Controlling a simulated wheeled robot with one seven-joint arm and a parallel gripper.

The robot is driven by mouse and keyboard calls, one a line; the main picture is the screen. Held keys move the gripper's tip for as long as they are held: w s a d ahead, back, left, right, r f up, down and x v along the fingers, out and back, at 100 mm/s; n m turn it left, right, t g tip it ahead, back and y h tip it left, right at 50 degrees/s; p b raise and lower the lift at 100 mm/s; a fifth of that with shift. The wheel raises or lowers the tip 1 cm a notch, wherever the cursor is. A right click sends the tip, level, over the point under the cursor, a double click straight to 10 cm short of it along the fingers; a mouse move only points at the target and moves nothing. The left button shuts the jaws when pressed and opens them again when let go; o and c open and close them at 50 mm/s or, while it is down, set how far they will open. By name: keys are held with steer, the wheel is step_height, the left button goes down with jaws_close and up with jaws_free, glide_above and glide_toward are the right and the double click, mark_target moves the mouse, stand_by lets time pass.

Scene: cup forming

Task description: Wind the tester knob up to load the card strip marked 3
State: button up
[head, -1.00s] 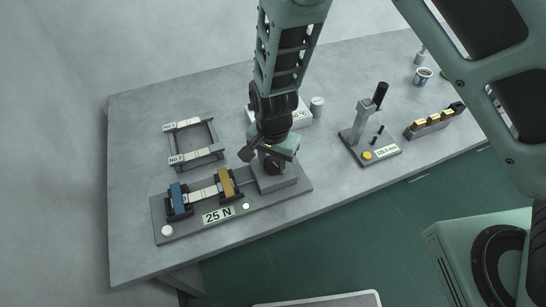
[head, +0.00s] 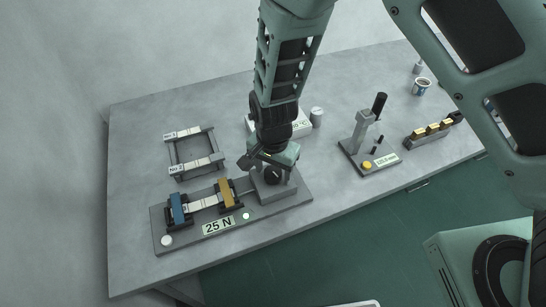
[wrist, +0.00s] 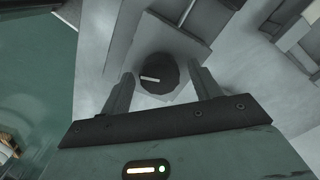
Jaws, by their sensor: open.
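The tester (head: 290,198) is a grey base at the table's front left. A pale card strip (head: 203,203) spans its blue clamp (head: 177,209) and its yellow clamp (head: 226,194); I cannot read a number on it. The tester display (head: 218,226) reads 25 N, with a pale green lamp (head: 246,216) beside it. The dark round knob (head: 272,175) is on the grey block at the right end; in the wrist view, the knob (wrist: 158,75) shows a white mark. My gripper (wrist: 161,76) is open, its fingers on either side of the knob; contact is unclear.
A rack (head: 173,157) behind the tester holds strips labelled No 1 and No 2. A white box (head: 302,124) and a small grey cylinder (head: 316,116) stand behind my gripper. A lever device (head: 362,140) and a block with yellow pieces (head: 430,132) are to the right.

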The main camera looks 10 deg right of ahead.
mark_target(273, 172)
step_height(273, 172, up, 17)
steer(key=b, duration=0.1)
stand_by(0.3)
steer(key=shift+r, duration=0.15)
stand_by(1.6)
step_height(273, 172, down, 17)
steer(key=n+p, duration=1)
steer(key=p, duration=0.1)
steer(key=shift+r, duration=0.15)
stand_by(0.3)
steer(key=c, duration=1)
